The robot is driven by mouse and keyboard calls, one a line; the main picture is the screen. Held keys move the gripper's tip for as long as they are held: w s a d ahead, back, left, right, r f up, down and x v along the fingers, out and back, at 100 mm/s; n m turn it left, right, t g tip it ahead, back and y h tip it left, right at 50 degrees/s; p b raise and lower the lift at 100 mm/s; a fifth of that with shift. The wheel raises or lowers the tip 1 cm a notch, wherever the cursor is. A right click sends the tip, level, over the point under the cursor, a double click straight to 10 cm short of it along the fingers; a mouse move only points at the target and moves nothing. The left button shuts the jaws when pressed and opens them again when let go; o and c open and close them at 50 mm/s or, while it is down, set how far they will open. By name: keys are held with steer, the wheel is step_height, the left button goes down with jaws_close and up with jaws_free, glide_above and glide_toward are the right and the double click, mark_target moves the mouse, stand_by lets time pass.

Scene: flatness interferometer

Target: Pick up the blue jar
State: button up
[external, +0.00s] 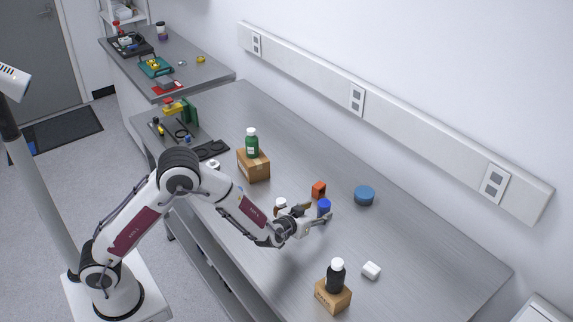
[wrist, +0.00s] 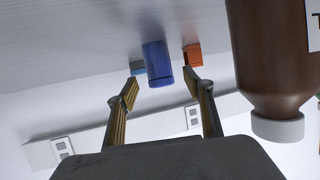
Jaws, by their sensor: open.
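The blue jar (external: 324,207) is a small upright dark-blue cylinder on the grey bench, beside my gripper's fingertips (external: 316,214). In the wrist view, which is upside down, the blue jar (wrist: 157,62) shows in the gap between the two fingertips (wrist: 161,83). My gripper is open, with nothing held. It seems to be just short of the jar, with no contact visible; the exact depth is hard to tell. In the external view, my gripper covers the jar's lower part.
A brown bottle (wrist: 272,65) with a white cap is close beside my gripper. The right bench end is clear.

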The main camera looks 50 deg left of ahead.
mark_target(320, 209)
steer(key=shift+x, duration=2.6)
steer(key=shift+r, duration=0.1)
steer(key=c, duration=1.3)
